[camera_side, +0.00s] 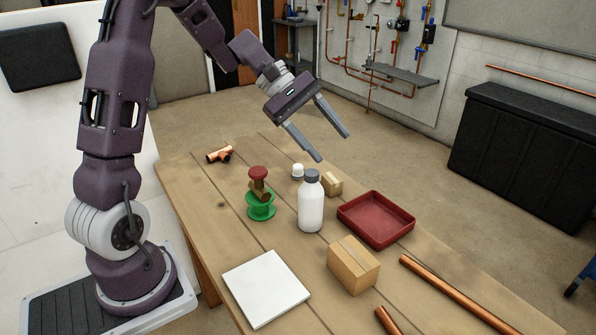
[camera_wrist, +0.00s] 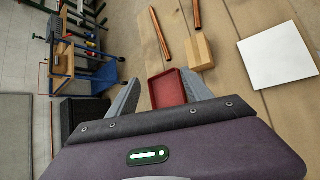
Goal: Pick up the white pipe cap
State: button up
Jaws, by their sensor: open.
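The white pipe cap (camera_side: 298,170) is a small white piece on the wooden table, just behind the white bottle with a grey lid (camera_side: 311,205) in the side view. I cannot make it out in the wrist view. My gripper (camera_side: 333,149) is open and empty, above the table and above and to the right of the cap in the picture. Its two fingers also show in the wrist view (camera_wrist: 165,92), spread apart with a red tray (camera_wrist: 168,88) seen between them.
A green spool with a brass and red valve (camera_side: 261,205) stands left. A red tray (camera_side: 376,219), larger box (camera_side: 353,265), white plate (camera_side: 265,288), copper tee (camera_side: 219,155) and copper pipes (camera_side: 455,293) lie around.

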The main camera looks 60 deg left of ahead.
jog(key=w+a+f+n+t, duration=0.2)
jog(key=w+a+f+n, duration=0.2)
jog(key=a+f, duration=0.3)
jog(key=n+t+y, duration=0.3)
jog(key=n+t, duration=0.3)
jog(key=n, duration=0.6)
send_near(297, 168)
jog(key=w+f, duration=0.3)
jog(key=shift+d+f, duration=0.15)
jog(key=shift+d, duration=0.05)
jog(key=x, duration=0.6)
jog(key=shift+w+a, duration=0.1)
jog(key=shift+w, duration=0.4)
grip_shut()
